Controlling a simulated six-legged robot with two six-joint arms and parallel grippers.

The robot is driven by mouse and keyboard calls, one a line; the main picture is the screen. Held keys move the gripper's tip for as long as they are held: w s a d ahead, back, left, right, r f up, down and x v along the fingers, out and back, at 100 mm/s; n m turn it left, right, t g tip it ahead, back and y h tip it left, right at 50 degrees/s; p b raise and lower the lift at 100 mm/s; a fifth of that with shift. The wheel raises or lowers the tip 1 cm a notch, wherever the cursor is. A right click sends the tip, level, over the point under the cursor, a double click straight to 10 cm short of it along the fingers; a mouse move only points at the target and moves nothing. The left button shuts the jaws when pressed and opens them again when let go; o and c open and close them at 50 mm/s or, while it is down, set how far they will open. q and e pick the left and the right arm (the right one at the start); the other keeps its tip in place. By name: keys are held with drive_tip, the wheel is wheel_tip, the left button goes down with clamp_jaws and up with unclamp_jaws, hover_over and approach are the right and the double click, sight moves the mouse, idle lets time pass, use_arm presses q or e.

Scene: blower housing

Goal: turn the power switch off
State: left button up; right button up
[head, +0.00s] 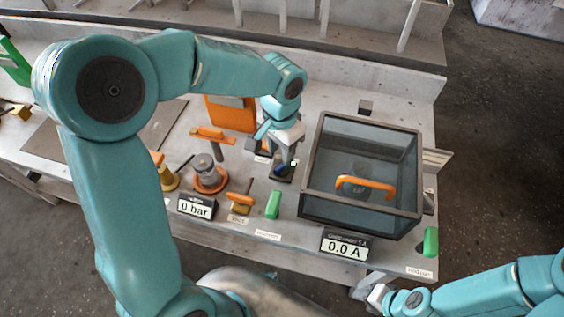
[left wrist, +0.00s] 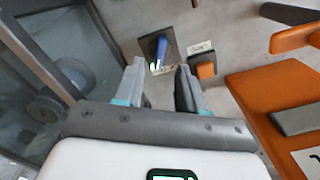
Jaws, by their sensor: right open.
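A blue switch lever (head: 279,169) stands on a dark plate on the bench, left of the glass box; I take it to be the power switch. In the left wrist view the lever (left wrist: 157,47) sits just beyond my fingertips, on its dark base plate. My left gripper (head: 290,161) points down over the lever, its two fingers (left wrist: 160,68) apart with nothing between them. I cannot tell whether a finger touches the lever. My right gripper (head: 367,288) is open and empty at the bench's front edge, partly cut off from clear view by its own wrist.
A dark-framed glass box (head: 312,205) with an orange handle (head: 365,182) stands right of the switch. Displays read "0.0 A" (head: 344,247) and "0 bar" (head: 196,207).

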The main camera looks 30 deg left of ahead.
sight(280, 166)
use_arm(q)
wheel_tip(280, 166, down, 6)
drive_tip(key=shift+s+f, duration=0.15)
drive_tip(key=shift+s+a, duration=0.1)
clamp_jaws()
